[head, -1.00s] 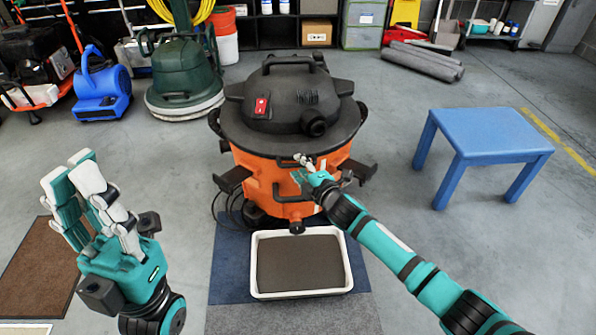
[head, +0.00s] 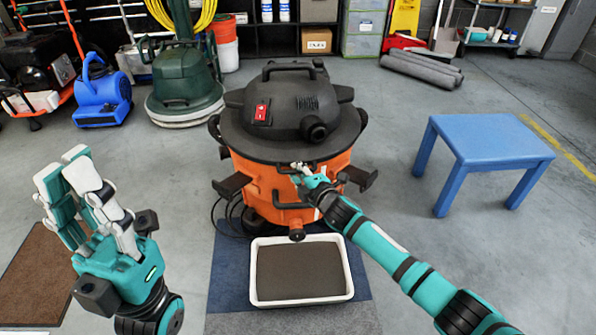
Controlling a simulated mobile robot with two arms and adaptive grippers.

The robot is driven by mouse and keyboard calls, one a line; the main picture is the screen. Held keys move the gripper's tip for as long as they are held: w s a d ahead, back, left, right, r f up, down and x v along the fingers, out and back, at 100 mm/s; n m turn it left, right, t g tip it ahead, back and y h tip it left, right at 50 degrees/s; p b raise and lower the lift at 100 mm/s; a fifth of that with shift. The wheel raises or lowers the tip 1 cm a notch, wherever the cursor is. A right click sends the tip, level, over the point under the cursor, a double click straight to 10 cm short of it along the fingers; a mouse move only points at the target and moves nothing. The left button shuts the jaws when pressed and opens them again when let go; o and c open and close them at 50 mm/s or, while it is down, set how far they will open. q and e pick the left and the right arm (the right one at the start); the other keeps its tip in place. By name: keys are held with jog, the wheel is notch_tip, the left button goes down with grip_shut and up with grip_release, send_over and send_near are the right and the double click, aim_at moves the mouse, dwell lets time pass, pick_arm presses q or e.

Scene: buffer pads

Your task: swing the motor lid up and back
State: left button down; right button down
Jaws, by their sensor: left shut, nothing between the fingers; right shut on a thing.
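The motor lid (head: 290,112) is the black domed top of the orange wet vacuum, with a red switch and a handle on top. It sits level on the orange drum (head: 262,185). My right gripper (head: 299,169) is at the front of the drum, just under the lid's rim. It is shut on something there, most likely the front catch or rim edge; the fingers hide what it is. My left gripper (head: 72,168) is raised at the left, away from the vacuum, shut and empty.
A white tray (head: 257,297) with dark contents lies in front of the vacuum on a blue mat. A blue table (head: 495,140) stands at the right. A green floor machine (head: 183,78) and a blue blower (head: 101,95) stand behind left. Shelves line the back.

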jog(key=shift+r, duration=0.25)
